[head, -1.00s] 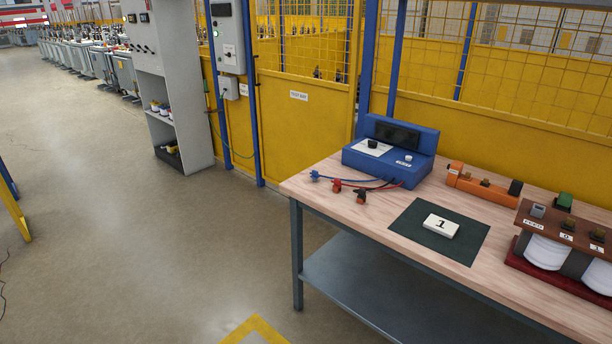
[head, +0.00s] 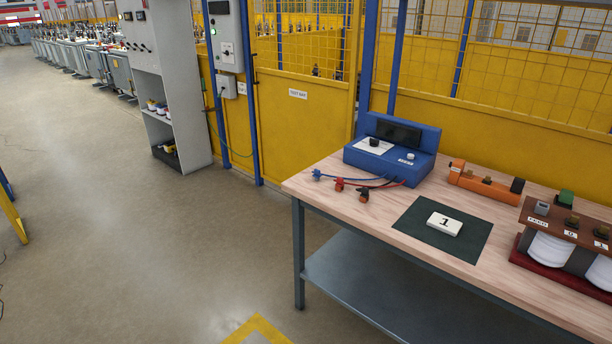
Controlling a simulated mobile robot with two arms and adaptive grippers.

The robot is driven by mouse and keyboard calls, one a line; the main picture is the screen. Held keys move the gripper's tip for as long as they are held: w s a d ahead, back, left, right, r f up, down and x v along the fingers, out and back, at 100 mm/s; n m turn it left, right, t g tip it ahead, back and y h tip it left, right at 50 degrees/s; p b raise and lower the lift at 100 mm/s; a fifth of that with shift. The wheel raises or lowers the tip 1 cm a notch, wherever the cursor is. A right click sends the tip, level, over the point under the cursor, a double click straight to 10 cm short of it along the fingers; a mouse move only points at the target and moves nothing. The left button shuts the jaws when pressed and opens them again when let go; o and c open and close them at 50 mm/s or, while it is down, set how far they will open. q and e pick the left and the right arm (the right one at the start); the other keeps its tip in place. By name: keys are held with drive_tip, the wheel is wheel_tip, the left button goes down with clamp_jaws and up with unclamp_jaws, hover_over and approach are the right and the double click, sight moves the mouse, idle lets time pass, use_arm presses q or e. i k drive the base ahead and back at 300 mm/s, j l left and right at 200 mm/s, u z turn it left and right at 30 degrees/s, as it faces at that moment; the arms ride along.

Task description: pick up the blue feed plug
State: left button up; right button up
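The blue feed plug (head: 317,175) lies on the wooden tabletop (head: 400,225) near its left corner. A blue cable runs from it to the blue box (head: 390,150) with a dark screen. A red plug (head: 339,184) and a dark plug with an orange-red part (head: 363,194) lie to its right, also cabled to the box. Neither of my grippers is in the head view.
A white block marked 1 (head: 444,224) sits on a dark green mat (head: 415,212). An orange device (head: 484,184) and a brown-topped unit with white coils (head: 545,251) stand to the right. Yellow fencing is behind the table. The floor left of it is clear.

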sight(316, 173)
drive_tip(key=i+j+z, duration=0.3)
drive_tip(key=i+j, duration=0.45)
drive_tip(key=i, duration=0.1)
